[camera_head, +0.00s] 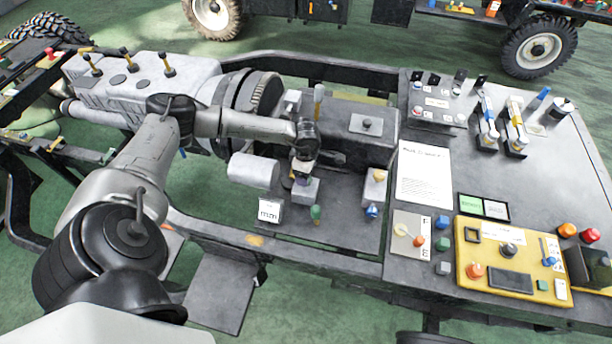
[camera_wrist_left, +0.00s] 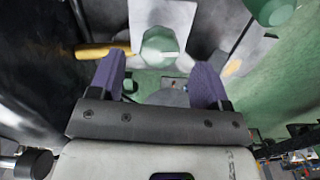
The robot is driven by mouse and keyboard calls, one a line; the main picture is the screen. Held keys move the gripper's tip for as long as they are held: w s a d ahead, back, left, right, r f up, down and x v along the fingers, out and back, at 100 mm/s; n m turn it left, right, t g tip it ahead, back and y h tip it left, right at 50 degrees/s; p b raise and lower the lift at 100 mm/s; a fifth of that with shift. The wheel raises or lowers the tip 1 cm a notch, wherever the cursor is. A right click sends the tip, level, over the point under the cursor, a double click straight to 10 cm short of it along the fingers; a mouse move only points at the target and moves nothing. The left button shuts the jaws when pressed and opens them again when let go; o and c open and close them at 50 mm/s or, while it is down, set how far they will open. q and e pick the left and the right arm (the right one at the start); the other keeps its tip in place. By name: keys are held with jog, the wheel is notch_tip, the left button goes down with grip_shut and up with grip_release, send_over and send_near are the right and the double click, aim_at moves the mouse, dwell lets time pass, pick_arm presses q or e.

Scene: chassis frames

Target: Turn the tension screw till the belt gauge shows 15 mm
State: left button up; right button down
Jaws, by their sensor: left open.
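My left gripper (camera_head: 302,172) points down over a grey block (camera_head: 306,191) on the chassis deck. In the left wrist view its two purple fingers (camera_wrist_left: 158,80) are apart and empty. A pale green faceted knob (camera_wrist_left: 160,47) with a light line across it sits on a grey block, just beyond the gap between the fingertips. I cannot tell for sure that this is the tension screw. A small white sign marked "mm" (camera_head: 269,211) stands left of the gripper in the head view; its number is not readable. My right gripper is not in view.
A green knob (camera_head: 316,213) stands on the deck in front of the grey block. A blue knob (camera_head: 372,211) is to its right. A grey cylinder (camera_head: 253,170) lies to the left. A yellow control panel (camera_head: 513,262) and a printed sheet (camera_head: 424,176) lie on the right-hand top.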

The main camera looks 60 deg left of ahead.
pick_arm(q)
notch_tip(320, 180, up, 10)
dwell(0.4)
jog(key=shift+r, duration=0.1)
dwell(0.5)
